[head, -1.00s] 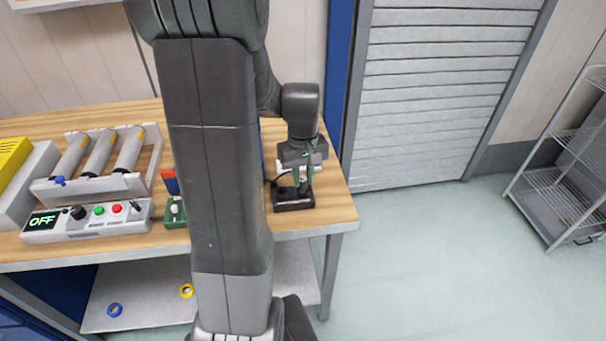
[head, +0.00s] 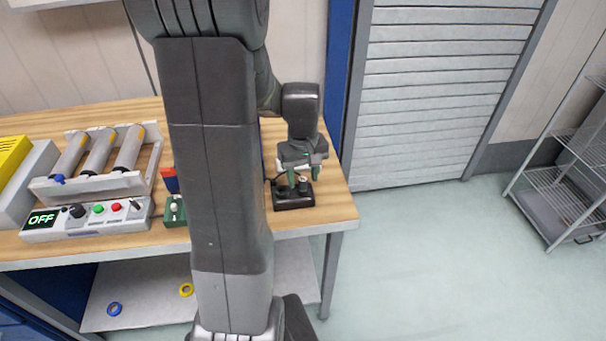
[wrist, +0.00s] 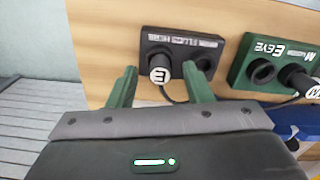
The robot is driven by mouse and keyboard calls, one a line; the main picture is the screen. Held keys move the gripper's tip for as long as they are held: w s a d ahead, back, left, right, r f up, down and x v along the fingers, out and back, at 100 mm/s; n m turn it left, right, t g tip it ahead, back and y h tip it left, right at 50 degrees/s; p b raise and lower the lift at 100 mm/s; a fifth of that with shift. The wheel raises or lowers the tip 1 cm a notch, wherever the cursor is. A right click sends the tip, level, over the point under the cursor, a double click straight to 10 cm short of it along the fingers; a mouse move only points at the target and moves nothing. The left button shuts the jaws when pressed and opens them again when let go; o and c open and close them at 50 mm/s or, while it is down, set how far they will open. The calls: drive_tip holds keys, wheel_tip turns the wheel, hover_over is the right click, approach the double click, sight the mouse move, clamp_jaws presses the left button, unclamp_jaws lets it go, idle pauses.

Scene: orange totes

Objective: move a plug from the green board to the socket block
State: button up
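The black socket block (head: 293,197) stands near the right end of the workbench. In the wrist view the socket block (wrist: 180,44) has a plug (wrist: 160,75) with a white end marked like an "E" at its left socket. Its right socket looks empty. How deep the plug sits is not clear. My gripper (wrist: 158,73) is open, one green finger on each side of the plug, with gaps showing. In the head view my gripper (head: 304,174) is over the block. The green board (wrist: 272,60) has an empty left socket and a dark plug (wrist: 301,82) at its right.
A control box (head: 88,222) reading OFF and a rack of grey cylinders (head: 95,185) stand at the bench's left. Rings lie on the lower shelf (head: 140,312). A wire rack (head: 568,180) stands far right. The floor between is clear.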

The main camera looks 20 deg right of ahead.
drive_tip(key=shift+r, duration=0.1)
wheel_tip(320, 180, up, 14)
drive_tip(key=shift+f, duration=0.2)
drive_tip(key=shift+f, duration=0.1)
idle(0.6)
wheel_tip(320, 180, down, 14)
drive_tip(key=shift+r, duration=0.3)
idle(0.5)
